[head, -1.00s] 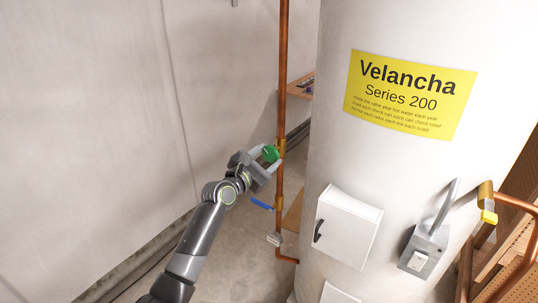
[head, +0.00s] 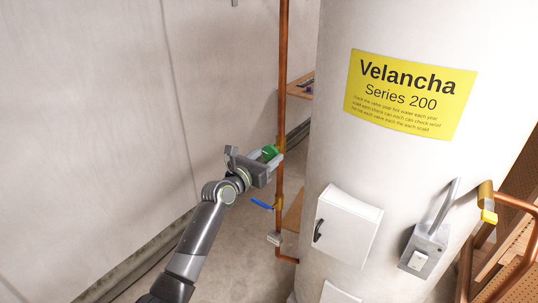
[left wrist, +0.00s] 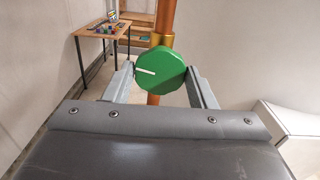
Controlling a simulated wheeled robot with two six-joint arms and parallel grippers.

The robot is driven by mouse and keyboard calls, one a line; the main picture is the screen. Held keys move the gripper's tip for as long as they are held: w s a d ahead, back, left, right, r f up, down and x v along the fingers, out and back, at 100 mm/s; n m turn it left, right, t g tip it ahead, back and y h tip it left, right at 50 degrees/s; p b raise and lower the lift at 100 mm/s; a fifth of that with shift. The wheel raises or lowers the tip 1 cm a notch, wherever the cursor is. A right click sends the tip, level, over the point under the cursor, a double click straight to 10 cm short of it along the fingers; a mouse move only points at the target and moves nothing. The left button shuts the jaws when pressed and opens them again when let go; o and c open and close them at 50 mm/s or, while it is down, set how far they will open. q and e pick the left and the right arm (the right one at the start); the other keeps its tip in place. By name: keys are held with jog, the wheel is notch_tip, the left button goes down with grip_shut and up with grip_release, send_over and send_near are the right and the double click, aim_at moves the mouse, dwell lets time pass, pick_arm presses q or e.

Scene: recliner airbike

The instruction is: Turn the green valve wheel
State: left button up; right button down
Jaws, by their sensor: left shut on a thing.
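The green valve wheel (head: 269,152) is on the vertical copper pipe (head: 282,70) left of the big white tank. In the left wrist view the wheel (left wrist: 160,71) shows as a green many-sided knob with a white line pointing left. My left gripper (head: 268,157) is at the wheel, with one finger on each side of it, shut on it. In the left wrist view its fingers (left wrist: 160,84) flank the wheel, and the gripper is rolled in the head view. My right gripper is not in view.
The white tank (head: 400,160) with a yellow sign (head: 410,95) stands right of the pipe. A blue lever (head: 261,203) sits on the pipe below the wheel. A white box (head: 347,225) juts from the tank. A wooden table (left wrist: 101,30) stands behind.

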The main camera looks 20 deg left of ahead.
pick_arm(q)
jog(key=shift+f+n, duration=0.15)
jog(key=shift+n, duration=0.25)
jog(key=shift+n, duration=1.6)
jog(key=o, duration=0.5)
jog(key=shift+c, duration=0.2)
